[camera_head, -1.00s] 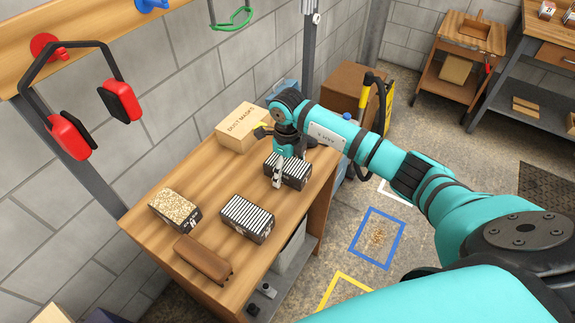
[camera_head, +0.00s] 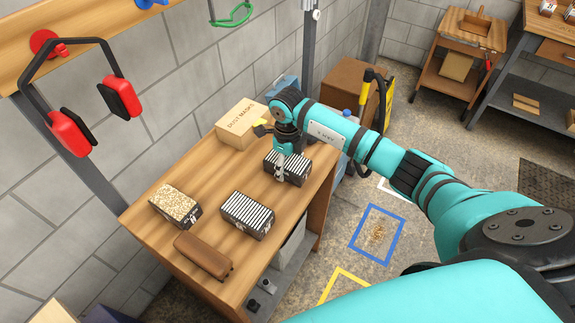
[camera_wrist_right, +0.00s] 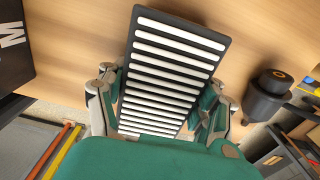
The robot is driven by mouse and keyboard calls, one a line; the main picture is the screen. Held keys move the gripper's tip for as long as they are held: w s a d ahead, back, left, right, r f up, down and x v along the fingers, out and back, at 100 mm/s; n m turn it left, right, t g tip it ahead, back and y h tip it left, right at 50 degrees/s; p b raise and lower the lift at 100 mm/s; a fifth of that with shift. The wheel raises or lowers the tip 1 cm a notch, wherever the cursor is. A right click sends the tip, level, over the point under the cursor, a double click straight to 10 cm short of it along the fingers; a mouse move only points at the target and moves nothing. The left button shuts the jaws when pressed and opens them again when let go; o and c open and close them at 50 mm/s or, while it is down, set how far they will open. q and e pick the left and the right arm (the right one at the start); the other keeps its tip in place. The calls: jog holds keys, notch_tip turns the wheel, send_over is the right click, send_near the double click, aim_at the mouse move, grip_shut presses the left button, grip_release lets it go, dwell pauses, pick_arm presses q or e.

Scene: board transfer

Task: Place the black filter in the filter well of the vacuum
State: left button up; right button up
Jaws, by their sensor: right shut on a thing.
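My right gripper (camera_head: 281,171) points down over the workbench and is shut on a black filter (camera_head: 296,171) with white pleats. In the right wrist view my right gripper (camera_wrist_right: 163,108) has one finger on each long side of this black filter (camera_wrist_right: 172,72). The filter is at the bench top, and I cannot tell whether it is lifted. A second black filter with white pleats (camera_head: 247,214) stands nearer on the bench. The vacuum and its filter well cannot be made out clearly; a black hose or handle (camera_head: 367,122) shows behind my right arm. My left gripper is not in view.
On the workbench (camera_head: 150,228) are a tan-topped block (camera_head: 176,204), a brown padded object (camera_head: 203,256) and a dust masks box (camera_head: 241,124). Red ear muffs (camera_head: 121,97) hang at left. Floor with a blue-outlined square (camera_head: 377,235) lies right of the bench.

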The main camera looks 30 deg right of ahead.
aim_at(287, 160)
jog(key=shift+w+r+b, duration=0.1)
jog(key=shift+r+b, duration=0.2)
jog(key=shift+r, duration=0.1)
notch_tip(287, 160, up, 2)
jog(key=shift+r+b, duration=0.25)
jog(key=shift+b, duration=0.55)
jog(key=s+a+r+b, duration=0.15)
jog(key=s+b, duration=0.25)
jog(key=s, duration=1.2)
jog(key=a+r+n, duration=0.2)
jog(key=a+n, duration=0.1)
jog(key=n, duration=1.1)
jog(key=s+a+r+n, duration=0.1)
jog(key=a+r+n, duration=0.2)
jog(key=n, duration=1.2)
jog(key=shift+n, duration=0.3)
